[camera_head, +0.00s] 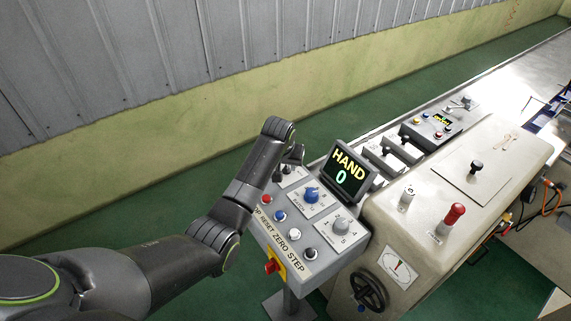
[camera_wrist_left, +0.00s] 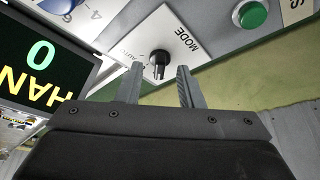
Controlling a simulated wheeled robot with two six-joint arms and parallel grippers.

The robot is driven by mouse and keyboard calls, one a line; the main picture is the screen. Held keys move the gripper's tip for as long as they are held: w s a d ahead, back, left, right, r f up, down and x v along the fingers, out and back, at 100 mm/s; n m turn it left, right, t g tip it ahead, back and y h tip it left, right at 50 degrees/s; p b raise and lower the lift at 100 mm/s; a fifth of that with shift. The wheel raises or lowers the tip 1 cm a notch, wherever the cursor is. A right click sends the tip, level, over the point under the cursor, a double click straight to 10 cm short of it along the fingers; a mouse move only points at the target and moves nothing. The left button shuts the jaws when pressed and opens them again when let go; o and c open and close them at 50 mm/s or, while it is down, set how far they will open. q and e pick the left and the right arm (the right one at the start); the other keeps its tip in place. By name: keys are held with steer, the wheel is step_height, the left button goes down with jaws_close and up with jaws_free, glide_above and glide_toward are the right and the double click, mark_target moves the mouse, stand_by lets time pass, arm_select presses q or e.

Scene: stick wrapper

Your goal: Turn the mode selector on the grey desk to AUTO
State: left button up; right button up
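The grey desk (camera_head: 325,209) stands on a post, with a display (camera_head: 348,171) reading HAND and 0. In the left wrist view the mode selector (camera_wrist_left: 159,62) is a small black knob on a white plate marked MODE; an AUTO label beside it is only partly legible. My left gripper (camera_wrist_left: 160,72) is open, its fingertips on either side of the knob with a visible gap at each side. In the head view my left gripper (camera_head: 288,160) is over the desk's far left corner and largely covers the selector. My right gripper is out of view.
The desk also carries a blue knob (camera_head: 311,194), a grey knob (camera_head: 341,227), several push buttons and a red switch (camera_head: 271,267) on yellow at its front. A beige machine (camera_head: 405,215) with a black handwheel (camera_head: 368,290) stands close on the right.

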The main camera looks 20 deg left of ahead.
arm_select(q)
steer(key=shift+x, duration=0.95)
jaws_close()
